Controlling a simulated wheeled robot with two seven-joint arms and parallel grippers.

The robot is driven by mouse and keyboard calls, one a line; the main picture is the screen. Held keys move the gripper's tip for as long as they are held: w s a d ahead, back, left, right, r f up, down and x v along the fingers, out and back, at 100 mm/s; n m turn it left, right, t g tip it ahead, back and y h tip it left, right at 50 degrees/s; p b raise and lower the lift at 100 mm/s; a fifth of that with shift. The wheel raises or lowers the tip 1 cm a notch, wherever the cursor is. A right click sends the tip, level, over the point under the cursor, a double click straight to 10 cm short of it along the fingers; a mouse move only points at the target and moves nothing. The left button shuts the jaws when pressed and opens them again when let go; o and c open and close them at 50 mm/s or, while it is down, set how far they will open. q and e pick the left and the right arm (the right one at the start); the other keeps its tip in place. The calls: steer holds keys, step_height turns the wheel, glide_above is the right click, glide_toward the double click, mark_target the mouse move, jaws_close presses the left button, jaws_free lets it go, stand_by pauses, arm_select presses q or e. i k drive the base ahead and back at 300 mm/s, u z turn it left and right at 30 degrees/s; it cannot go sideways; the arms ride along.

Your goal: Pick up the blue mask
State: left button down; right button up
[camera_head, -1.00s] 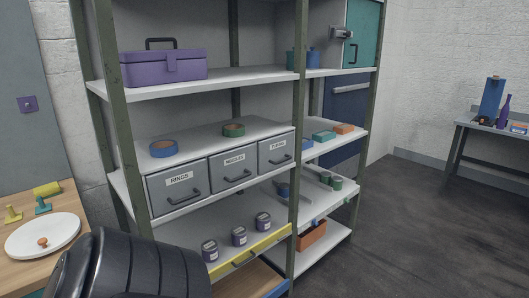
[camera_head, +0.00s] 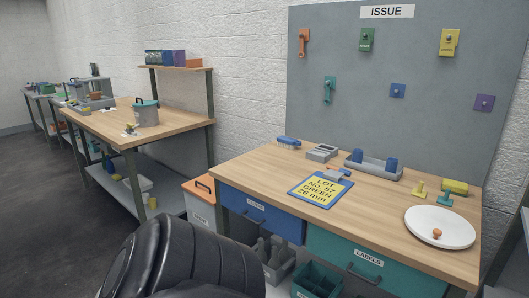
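Neither of my grippers is in view. Only a black rounded part of my own body shows at the bottom, well apart from the panel.
Below the panel is a wooden bench (camera_head: 262,170) with a blue clipboard (camera_head: 297,202), a grey tray (camera_head: 378,171) with blue pieces and a white disc (camera_head: 417,227). A second bench (camera_head: 175,128) stands left. Open floor (camera_head: 50,190) lies at the far left.

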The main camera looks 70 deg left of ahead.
mark_target(358, 153)
steer(key=u, duration=2.4)
